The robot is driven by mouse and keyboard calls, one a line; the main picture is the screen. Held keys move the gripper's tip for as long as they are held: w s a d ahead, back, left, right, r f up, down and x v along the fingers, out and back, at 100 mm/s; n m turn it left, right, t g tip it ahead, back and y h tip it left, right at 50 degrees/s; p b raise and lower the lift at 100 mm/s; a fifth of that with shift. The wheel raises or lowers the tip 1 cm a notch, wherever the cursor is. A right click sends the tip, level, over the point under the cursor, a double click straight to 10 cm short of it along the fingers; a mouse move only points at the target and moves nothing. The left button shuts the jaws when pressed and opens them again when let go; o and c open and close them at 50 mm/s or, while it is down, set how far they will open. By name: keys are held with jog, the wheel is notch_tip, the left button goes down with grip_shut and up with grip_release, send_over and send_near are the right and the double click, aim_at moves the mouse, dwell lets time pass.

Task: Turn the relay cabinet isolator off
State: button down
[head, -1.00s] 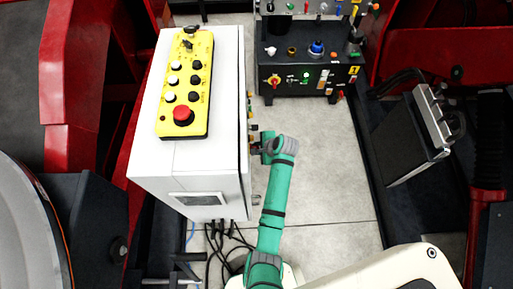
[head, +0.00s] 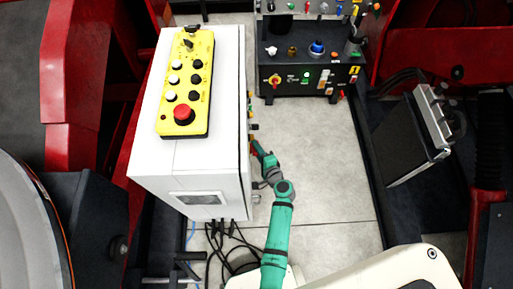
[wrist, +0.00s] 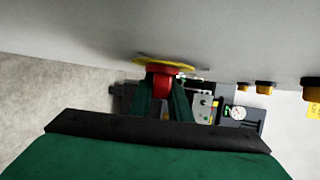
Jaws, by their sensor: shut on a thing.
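The white cabinet (head: 212,150) stands left of centre in the head view. On its door, the right-hand side, the wrist view shows the red isolator knob (wrist: 162,82) on a yellow round plate (wrist: 150,62). My gripper (wrist: 166,98) is shut on the red knob, one green finger on each side of it. In the head view my gripper (head: 257,148) reaches up and left to the cabinet's right side. The knob is barely visible there, and I cannot tell its angle.
A yellow button box (head: 186,85) lies on the cabinet top. A black control console (head: 310,78) with a red and yellow switch stands behind. Several yellow-black fittings (wrist: 264,87) line the door. Bare floor (head: 320,150) lies right of the arm; cables (head: 226,245) lie below the cabinet.

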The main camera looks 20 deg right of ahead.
jog(key=shift+s+d+f+n+t, duration=0.1)
jog(key=shift+n+t, duration=0.05)
jog(key=shift+t, duration=0.5)
jog(key=shift+s+f+n+t, duration=0.1)
jog(key=shift+n+t, duration=0.05)
jog(key=shift+t, duration=0.5)
jog(key=shift+w+t, duration=0.25)
jog(key=shift+t, duration=0.15)
jog(key=shift+s+d+n, duration=0.1)
jog(key=shift+n, duration=0.2)
jog(key=shift+a, duration=0.35)
jog(key=c, duration=1.6)
grip_release()
jog(key=shift+d+r+t, duration=0.15)
jog(key=shift+t, duration=0.15)
jog(key=shift+c, duration=0.2)
jog(key=s+d, duration=0.1)
jog(key=s, duration=0.9)
jog(key=shift+s, duration=0.3)
jog(key=shift+s+d, duration=0.1)
jog(key=shift+d, duration=0.05)
